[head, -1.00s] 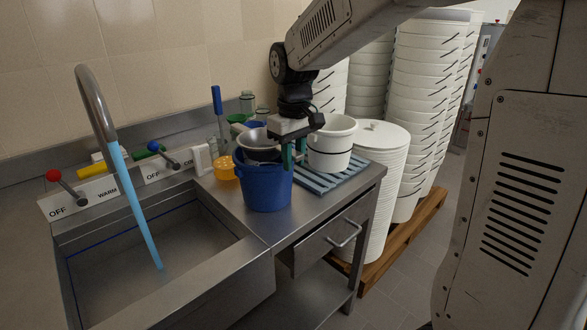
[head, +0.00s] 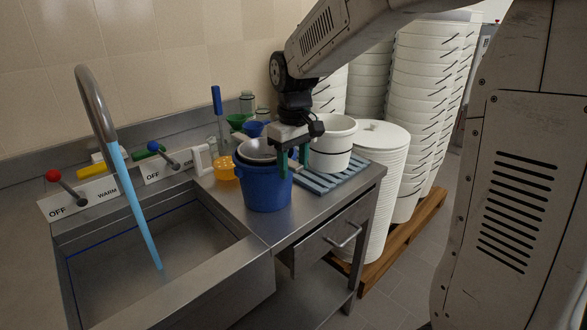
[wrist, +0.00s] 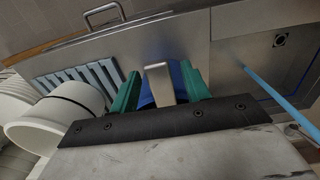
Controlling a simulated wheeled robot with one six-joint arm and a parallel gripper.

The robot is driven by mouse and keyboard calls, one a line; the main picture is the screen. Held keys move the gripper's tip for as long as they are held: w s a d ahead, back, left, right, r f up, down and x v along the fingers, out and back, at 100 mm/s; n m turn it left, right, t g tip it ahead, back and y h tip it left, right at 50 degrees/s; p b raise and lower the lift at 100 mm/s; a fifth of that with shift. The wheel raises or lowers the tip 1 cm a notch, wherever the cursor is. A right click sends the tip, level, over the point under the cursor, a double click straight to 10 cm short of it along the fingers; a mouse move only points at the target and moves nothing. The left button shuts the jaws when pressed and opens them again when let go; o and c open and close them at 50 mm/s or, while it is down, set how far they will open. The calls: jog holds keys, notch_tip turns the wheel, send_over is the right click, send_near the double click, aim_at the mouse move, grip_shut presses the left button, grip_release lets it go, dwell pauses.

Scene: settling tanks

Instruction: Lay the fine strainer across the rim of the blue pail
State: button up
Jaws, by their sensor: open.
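The blue pail (head: 266,190) stands on the steel counter beside the sink. The fine strainer (head: 257,148), a grey metal bowl, sits at the pail's mouth, with its bowl partly sunk below the rim. My gripper (head: 294,170) is at the pail's right side, fingers pointing down. In the wrist view my gripper (wrist: 160,78) has its green fingers apart, with the strainer's flat metal handle (wrist: 158,84) between them and gaps on both sides. Part of the blue pail (wrist: 174,80) shows behind the handle. The far rim contact is hidden.
A white tub (head: 331,155) stands on a blue slatted rack (head: 325,180), close right of my gripper. An orange perforated cup (head: 224,169) is left of the pail. The sink (head: 150,250) with running water is at front left. Stacked white tubs (head: 430,100) stand behind.

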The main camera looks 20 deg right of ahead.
notch_tip(320, 180, up, 10)
jog(key=s+f+m, duration=0.1)
jog(key=s+f, duration=0.2)
jog(key=s, duration=1)
jog(key=s+f+m+t, duration=0.1)
jog(key=s+f, duration=0.3)
jog(key=s, duration=1)
jog(key=shift+s+a+m, duration=0.15)
jog(key=shift+s+m, duration=0.1)
jog(key=shift+m, duration=0.55)
